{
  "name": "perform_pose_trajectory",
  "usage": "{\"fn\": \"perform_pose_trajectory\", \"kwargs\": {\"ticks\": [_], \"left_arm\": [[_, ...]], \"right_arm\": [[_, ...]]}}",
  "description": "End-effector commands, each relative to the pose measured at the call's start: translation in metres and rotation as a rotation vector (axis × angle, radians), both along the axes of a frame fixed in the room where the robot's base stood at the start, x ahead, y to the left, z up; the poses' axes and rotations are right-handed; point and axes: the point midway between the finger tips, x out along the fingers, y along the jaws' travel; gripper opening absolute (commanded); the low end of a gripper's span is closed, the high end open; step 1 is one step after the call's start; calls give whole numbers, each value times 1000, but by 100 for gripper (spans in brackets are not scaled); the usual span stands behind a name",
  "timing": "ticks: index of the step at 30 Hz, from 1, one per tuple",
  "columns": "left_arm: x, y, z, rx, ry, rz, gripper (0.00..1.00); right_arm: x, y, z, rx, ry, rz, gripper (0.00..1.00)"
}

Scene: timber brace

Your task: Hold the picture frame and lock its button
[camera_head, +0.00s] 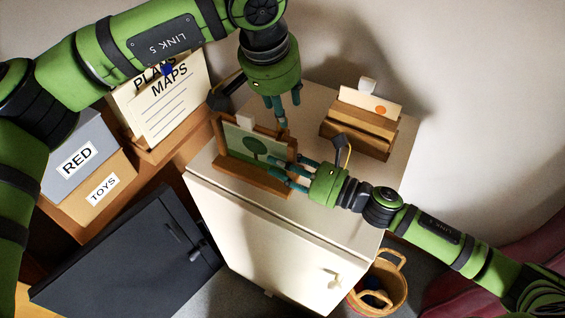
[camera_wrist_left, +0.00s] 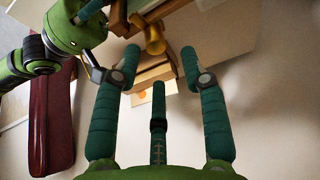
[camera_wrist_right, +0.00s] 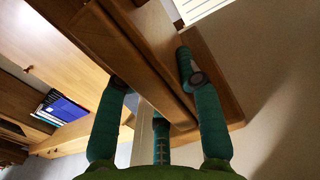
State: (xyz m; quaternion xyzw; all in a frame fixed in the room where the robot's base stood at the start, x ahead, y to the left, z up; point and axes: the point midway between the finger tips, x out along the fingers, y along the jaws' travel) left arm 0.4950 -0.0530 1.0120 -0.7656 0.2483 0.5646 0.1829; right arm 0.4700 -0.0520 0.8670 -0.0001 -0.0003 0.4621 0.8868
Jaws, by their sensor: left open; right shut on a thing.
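The picture frame (camera_head: 246,147), wooden with a green tree picture, stands tilted on the white cabinet top in the head view. My right gripper (camera_head: 280,168) is shut on its right end; the wood fills the space between the fingers in the right wrist view (camera_wrist_right: 125,45). My left gripper (camera_head: 282,112) is open and empty, pointing down just above and behind the frame's right side. In the left wrist view, a brass-coloured knob (camera_wrist_left: 154,40), perhaps the button, shows beyond and between the fingertips by the wood, apart from them. Whether it is locked cannot be told.
A wooden holder with a card (camera_head: 360,120) stands on the white cabinet (camera_head: 270,240) to the right. Grey and wooden boxes (camera_head: 78,160) and a maps folder (camera_head: 165,110) are at left. A basket (camera_head: 378,290) stands below right. The cabinet top between frame and holder is narrow.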

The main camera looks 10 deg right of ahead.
Motion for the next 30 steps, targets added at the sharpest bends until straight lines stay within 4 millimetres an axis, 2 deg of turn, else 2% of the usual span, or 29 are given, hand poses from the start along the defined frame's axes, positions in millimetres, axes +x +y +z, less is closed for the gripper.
{"fn": "perform_pose_trajectory", "kwargs": {"ticks": [3,9,20,22,24,28,29,30], "left_arm": [[0,0,-16,0,1,-1,43],[0,0,-30,-1,-1,0,43],[0,0,-34,1,-1,-1,43],[0,0,-34,1,-1,-1,23],[0,0,-34,1,-2,0,11],[1,1,-33,2,-4,2,11],[1,1,-33,2,-4,2,39],[2,1,-33,2,-4,2,43]], "right_arm": [[0,-1,-2,-3,3,-2,0],[0,-1,-2,-3,3,-2,0],[0,-1,-2,-3,2,-2,0],[0,-1,-2,-3,2,-2,0],[0,-1,-2,-3,2,-2,0],[0,-1,-2,-3,2,-1,0],[0,0,-2,-3,2,-1,0],[0,0,-2,-3,2,-1,0]]}}
